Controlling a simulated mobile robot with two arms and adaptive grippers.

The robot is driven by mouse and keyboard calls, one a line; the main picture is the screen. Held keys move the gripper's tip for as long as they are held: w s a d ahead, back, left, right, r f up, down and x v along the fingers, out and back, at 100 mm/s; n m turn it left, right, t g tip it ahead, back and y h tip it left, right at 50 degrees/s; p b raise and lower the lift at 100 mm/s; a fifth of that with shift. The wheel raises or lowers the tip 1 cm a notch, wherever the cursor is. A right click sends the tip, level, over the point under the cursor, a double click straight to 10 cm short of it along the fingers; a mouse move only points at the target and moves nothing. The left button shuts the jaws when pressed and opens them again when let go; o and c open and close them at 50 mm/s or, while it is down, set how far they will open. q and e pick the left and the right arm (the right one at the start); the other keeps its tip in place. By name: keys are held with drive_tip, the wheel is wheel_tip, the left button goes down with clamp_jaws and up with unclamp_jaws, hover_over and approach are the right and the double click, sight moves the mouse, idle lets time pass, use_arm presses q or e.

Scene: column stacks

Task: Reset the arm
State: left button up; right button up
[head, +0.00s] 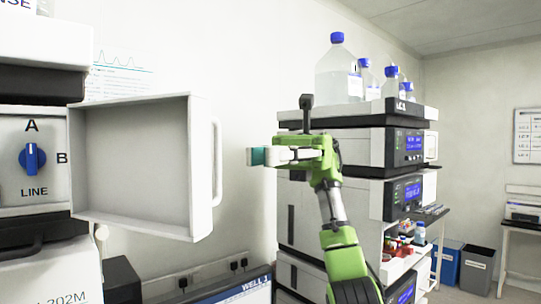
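My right arm (340,245), green and grey, rises from the bottom of the head view. Its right gripper (257,156) points left, with pale fingers and a teal patch near the tips. The fingers overlap from this side, so I cannot tell whether they are open or shut. Nothing held shows between them. The tips are a little right of the white handle (217,162) of an open cabinet door (142,162), with a visible gap in the picture. My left gripper is not in view.
A panel with a blue knob (32,158) marked A, B and LINE is at the left. A stack of instruments (335,190) with bottles (338,72) on top stands behind my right arm. A monitor (235,292) is below. Blue and grey bins (478,270) stand at the right.

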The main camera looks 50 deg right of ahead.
drive_tip(key=shift+w+d, duration=0.1)
drive_tip(key=shift+d, duration=0.3)
idle(0.3)
